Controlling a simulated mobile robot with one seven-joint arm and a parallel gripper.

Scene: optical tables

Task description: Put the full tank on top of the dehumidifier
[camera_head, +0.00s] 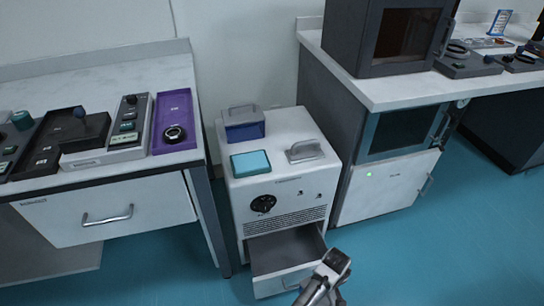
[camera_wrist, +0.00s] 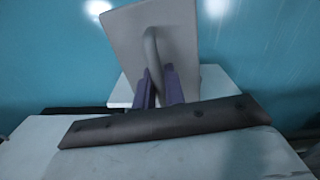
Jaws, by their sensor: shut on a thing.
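The dehumidifier (camera_head: 283,190) is a white cabinet in the middle of the head view, with a black dial and vents on its front. Its bottom drawer (camera_head: 284,252) is pulled open and looks empty inside. A blue tank (camera_head: 245,131) with a grey handle stands on the back left of its top; I cannot tell how full it is. In the wrist view my gripper (camera_wrist: 160,80) has its purple fingers around a grey curved handle (camera_wrist: 150,42) on a pale panel, which looks like the drawer front. In the head view my arm covers part of the drawer.
A teal-topped box (camera_head: 250,163) and a grey handle (camera_head: 304,151) are also on the cabinet top. A bench (camera_head: 100,195) with trays stands left. A counter with a dark oven (camera_head: 385,40) stands right, above a white cabinet. The teal floor in front is clear.

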